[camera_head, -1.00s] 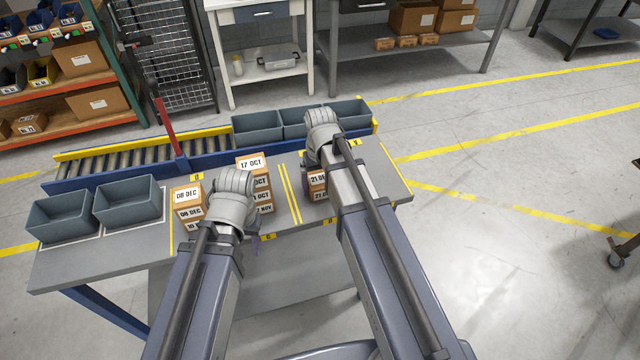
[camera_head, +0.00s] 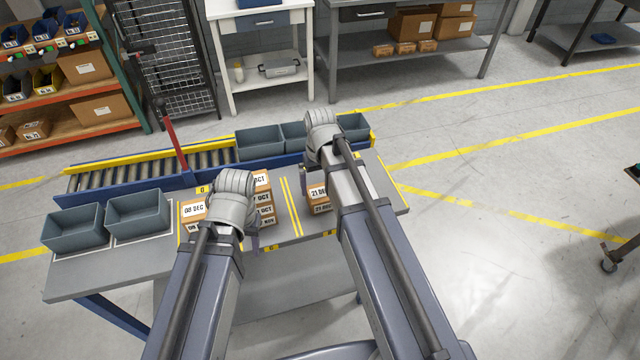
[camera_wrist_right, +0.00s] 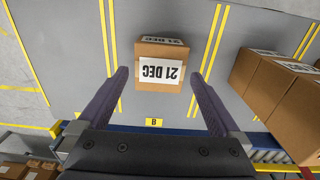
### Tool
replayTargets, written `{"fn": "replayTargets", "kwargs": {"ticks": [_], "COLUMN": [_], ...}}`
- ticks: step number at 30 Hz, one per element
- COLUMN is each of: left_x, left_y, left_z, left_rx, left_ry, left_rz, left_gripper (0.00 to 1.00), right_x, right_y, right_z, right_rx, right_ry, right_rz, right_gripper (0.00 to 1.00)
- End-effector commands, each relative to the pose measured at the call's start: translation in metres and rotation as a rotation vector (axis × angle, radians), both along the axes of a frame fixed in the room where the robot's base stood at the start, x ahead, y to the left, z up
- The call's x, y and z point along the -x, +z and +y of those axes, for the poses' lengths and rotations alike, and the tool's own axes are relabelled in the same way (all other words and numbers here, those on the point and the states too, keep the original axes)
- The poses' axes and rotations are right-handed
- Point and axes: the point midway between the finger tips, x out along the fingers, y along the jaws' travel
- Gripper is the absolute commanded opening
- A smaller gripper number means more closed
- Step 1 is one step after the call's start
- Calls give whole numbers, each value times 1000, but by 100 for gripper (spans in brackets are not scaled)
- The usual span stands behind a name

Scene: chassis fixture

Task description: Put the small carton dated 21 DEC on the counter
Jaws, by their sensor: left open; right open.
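A small brown carton dated 21 DEC (camera_head: 319,192) stands on the grey counter (camera_head: 286,232), partly hidden behind my right arm. It also shows in the right wrist view (camera_wrist_right: 160,70), its white label upside down; a second label shows at its far edge. My right gripper (camera_wrist_right: 160,76) is open, with a finger to either side of this carton and gaps between, not gripping it. My left gripper (camera_head: 254,242) is open and empty in front of the left cartons, mostly hidden by its own wrist.
Stacked cartons, one dated 08 DEC (camera_head: 194,210) and others marked OCT (camera_head: 263,196), stand left of the double yellow lines. Grey bins (camera_head: 136,212) sit at the counter's left end. A roller conveyor (camera_head: 130,178) with more bins (camera_head: 260,143) runs along the back.

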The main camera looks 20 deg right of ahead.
Motion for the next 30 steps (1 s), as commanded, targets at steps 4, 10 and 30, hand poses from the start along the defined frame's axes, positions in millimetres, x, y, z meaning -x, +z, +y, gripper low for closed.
{"fn": "replayTargets", "kwargs": {"ticks": [4,10,30], "left_x": [0,0,0], "left_y": [32,58,63], "left_z": [0,0,0], "left_rx": [0,0,1], "left_ry": [-1,0,2], "left_rz": [0,0,0], "left_gripper": [50,50,50], "right_x": [0,0,122], "right_y": [32,58,64], "right_z": [0,0,92], "right_rx": [0,0,83], "right_ry": [0,0,246], "right_rz": [0,0,36], "right_gripper": [100,100,100]}}
